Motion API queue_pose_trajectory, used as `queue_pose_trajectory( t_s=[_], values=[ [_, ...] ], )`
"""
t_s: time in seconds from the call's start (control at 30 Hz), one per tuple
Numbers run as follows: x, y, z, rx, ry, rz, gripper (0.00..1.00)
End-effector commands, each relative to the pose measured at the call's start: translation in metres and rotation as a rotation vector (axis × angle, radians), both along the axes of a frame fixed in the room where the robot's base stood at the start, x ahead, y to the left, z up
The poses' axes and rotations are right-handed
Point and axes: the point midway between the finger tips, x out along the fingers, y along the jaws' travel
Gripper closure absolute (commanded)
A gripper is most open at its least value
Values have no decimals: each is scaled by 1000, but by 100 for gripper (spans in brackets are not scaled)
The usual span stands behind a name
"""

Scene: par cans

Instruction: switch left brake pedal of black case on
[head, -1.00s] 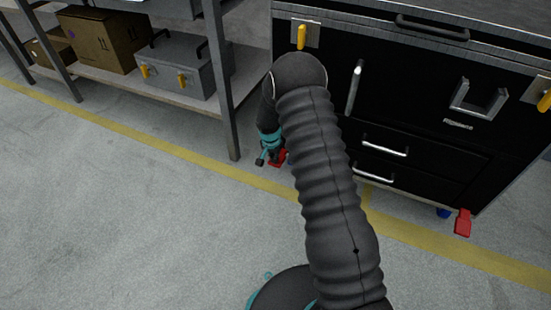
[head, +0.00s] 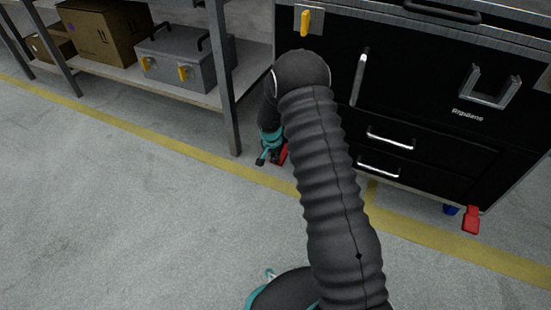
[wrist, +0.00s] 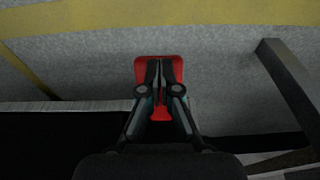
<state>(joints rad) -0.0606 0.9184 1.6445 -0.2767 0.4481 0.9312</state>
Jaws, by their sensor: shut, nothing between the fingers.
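The black case (head: 420,95) stands at the right in the head view. Its left brake pedal (head: 284,153) is red and sits low by the floor at the case's left end, partly hidden by my gripper. My gripper (head: 268,158) is down at this pedal, with its fingers close together. In the wrist view the red pedal (wrist: 142,72) shows behind and around the shut fingers of my gripper (wrist: 158,64). The fingers lie over the pedal's middle; I cannot tell whether they touch it. Nothing is held.
A second red pedal (head: 471,220) sits by a blue wheel at the case's right end. A metal shelf (head: 215,97) with a grey toolbox (head: 180,62) and cardboard boxes (head: 108,35) stands left of the case. The floor in front is clear, with a yellow line.

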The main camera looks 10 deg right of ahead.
Motion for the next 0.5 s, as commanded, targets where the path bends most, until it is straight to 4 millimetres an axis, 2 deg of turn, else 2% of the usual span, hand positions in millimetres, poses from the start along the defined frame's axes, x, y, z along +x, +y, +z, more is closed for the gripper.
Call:
queue_pose_trajectory(
  t_s=[0.17,0.33,0.5],
  values=[
    [-2,2,12,0,0,0,100],
    [-6,5,43,0,-4,-2,100],
    [-24,18,70,0,-2,-1,100]
  ],
)
